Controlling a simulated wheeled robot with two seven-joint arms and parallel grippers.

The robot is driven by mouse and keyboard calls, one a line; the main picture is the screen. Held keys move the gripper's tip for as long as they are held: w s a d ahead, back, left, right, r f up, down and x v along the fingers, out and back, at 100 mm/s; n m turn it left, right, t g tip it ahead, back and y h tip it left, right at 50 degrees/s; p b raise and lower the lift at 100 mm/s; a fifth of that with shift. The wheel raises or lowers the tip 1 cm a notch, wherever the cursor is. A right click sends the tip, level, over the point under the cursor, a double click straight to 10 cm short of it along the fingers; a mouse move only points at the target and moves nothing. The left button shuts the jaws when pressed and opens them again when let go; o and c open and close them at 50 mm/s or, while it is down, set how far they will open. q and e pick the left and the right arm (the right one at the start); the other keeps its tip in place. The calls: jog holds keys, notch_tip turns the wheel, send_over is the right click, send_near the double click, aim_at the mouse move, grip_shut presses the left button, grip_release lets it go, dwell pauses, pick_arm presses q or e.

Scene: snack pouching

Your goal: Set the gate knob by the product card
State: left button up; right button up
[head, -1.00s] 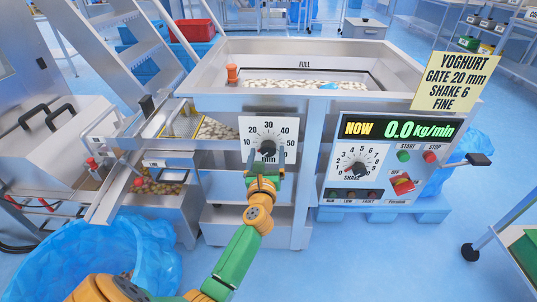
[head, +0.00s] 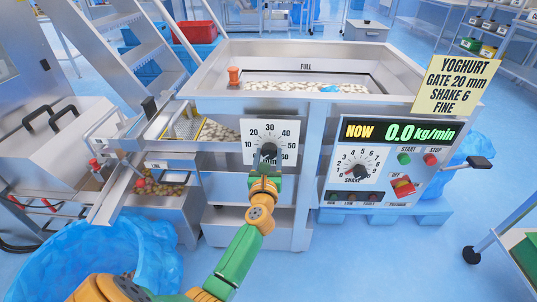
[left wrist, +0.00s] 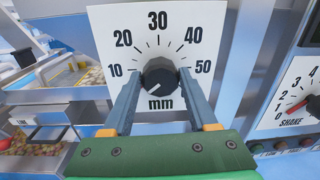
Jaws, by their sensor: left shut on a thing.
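The gate dial plate (head: 290,130) is white, marked 10 to 50 mm, on the front of the hopper machine. Its black gate knob (left wrist: 160,76) sits at the centre of the scale. A light mark on the knob seems to point to the lower left, below the 10. My left gripper (head: 268,154) is shut on the gate knob, one finger on each side in the left wrist view. The yellow product card (head: 450,82) at the upper right reads YOGHURT, GATE 20 mm, SHAKE 6, FINE. My right gripper is not in view.
The control panel (head: 335,185) on the right reads NOW 0.0 kg/min. Its shake knob (head: 359,171) has a red pointer near the low end. The hopper (head: 215,75) holds pale pieces. A blue-lined bin (head: 95,255) stands at the lower left.

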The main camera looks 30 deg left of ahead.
pick_arm(q)
jog(key=m+p, duration=0.2)
jog(key=m, duration=0.1)
jog(key=shift+r, duration=0.15)
jog(key=m+p, duration=0.2)
jog(key=m, duration=0.2)
jog(key=shift+d+m, duration=0.1)
jog(key=shift+m, duration=0.3)
jog(key=m+p, duration=0.1)
jog(key=m, duration=0.3)
jog(key=shift+w+g, duration=0.1)
jog(key=shift+g, duration=0.2)
jog(key=m+p, duration=0.1)
jog(key=m, duration=0.3)
jog(key=shift+f, duration=0.2)
jog(key=shift+m+p, duration=0.3)
jog(key=shift+m, duration=0.1)
jog(key=o, duration=1.4)
